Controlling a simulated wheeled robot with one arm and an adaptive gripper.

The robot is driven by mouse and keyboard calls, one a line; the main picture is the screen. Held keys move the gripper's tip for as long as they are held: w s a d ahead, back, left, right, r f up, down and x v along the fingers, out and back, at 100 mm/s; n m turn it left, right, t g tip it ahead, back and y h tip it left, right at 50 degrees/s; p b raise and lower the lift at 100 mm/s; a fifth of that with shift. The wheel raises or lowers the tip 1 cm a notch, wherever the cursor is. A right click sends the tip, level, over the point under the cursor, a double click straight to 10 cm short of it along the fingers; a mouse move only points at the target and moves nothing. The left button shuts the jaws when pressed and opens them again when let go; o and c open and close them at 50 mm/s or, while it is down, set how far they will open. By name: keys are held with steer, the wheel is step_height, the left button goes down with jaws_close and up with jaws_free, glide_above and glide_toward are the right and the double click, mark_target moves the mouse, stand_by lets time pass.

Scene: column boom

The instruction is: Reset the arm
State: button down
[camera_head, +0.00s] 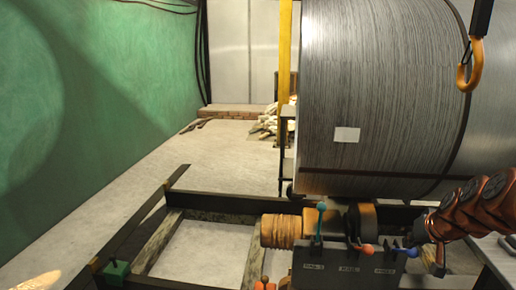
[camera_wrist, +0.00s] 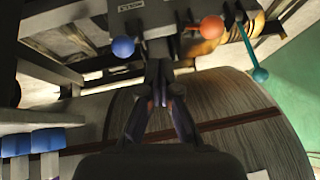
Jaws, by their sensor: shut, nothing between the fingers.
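My gripper (camera_wrist: 160,97) shows in the wrist view with its two dark fingers together and nothing between them. Its fingertips point toward a dark lever box, whose labelled front shows in the head view (camera_head: 345,272). In the wrist view the fingers lie between a blue knob (camera_wrist: 123,47) and an orange-red knob (camera_wrist: 212,27), apart from both as far as I can tell. A teal lever (camera_wrist: 260,74) is farther right. In the head view my copper-coloured arm comes in from the right, and its end is beside the blue-knobbed lever (camera_head: 411,252).
A large grey ribbed drum (camera_head: 385,95) with a white label fills the upper right. A hooked orange handle (camera_head: 470,75) hangs in front of it. A dark beam frame (camera_head: 215,203) crosses the foreground. A green wall (camera_head: 90,110) stands left, with clear floor (camera_head: 225,150) beside it.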

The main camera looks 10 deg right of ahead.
steer(key=s+a+f+n+g+y, duration=0.15)
steer(key=s+a, duration=0.25)
steer(key=a, duration=0.6)
steer(key=s+a+f+n+g+y, duration=0.1)
steer(key=s+a+g, duration=0.3)
steer(key=a, duration=0.5)
steer(key=s+a+f+n+g+h, duration=0.15)
steer(key=s+a, duration=0.25)
steer(key=s, duration=0.6)
steer(key=s+a+f+g+h, duration=0.15)
steer(key=s+a, duration=0.25)
steer(key=s, duration=0.7)
step_height(320, 180, up, 20)
steer(key=p, duration=1.8)
steer(key=shift+s+y+p, duration=0.35)
steer(key=shift+y+p, duration=0.05)
steer(key=shift+y, duration=0.05)
